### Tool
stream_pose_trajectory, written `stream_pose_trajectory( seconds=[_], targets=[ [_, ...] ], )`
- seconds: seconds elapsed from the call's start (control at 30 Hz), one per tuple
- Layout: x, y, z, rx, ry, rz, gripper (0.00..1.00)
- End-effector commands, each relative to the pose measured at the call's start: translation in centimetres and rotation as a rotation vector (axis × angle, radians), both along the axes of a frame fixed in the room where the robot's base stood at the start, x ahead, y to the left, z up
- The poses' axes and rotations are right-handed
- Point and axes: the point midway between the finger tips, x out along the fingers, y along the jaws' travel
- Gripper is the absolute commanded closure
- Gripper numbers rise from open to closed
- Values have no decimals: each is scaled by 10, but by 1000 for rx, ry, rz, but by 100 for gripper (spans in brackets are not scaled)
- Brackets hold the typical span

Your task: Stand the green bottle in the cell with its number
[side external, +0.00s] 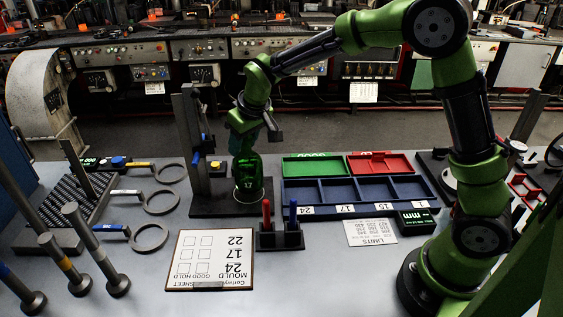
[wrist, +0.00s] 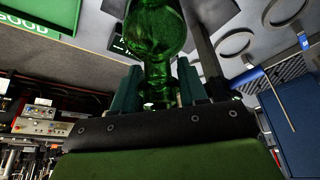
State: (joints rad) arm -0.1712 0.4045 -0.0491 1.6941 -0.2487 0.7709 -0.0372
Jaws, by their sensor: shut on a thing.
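The green bottle (side external: 247,176) is upright and bears the number 17. My gripper (side external: 244,139) is shut on its neck from above; the wrist view shows the neck (wrist: 158,82) between the two fingers (wrist: 157,90). The bottle is over the dark base (side external: 212,208) of an upright stand, inside or in front of a pale ring; I cannot tell whether its bottom touches. The blue cell tray (side external: 333,191) lies to the right. Its front labels read 24, 17, 15 and 1 from left to right, and its cells look empty.
A green tray (side external: 313,166) and a red tray (side external: 380,164) lie behind the cells. A pen holder (side external: 279,238) with red and blue pens stands in front, between stand and tray. A clipboard (side external: 211,258) lies nearer. Ring gauges (side external: 161,202) lie left. The stand's post (side external: 190,140) rises beside the bottle.

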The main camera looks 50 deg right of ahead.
Motion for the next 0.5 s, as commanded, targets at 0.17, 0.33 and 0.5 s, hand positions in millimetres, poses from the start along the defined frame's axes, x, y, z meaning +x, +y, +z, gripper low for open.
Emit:
stream_pose_trajectory(
  seconds=[0.17,0.33,0.5],
  targets=[
    [2,0,40,1,-12,1,100],
    [2,-1,62,1,-12,-1,100],
    [-3,-10,76,1,-13,-15,100]
  ],
)
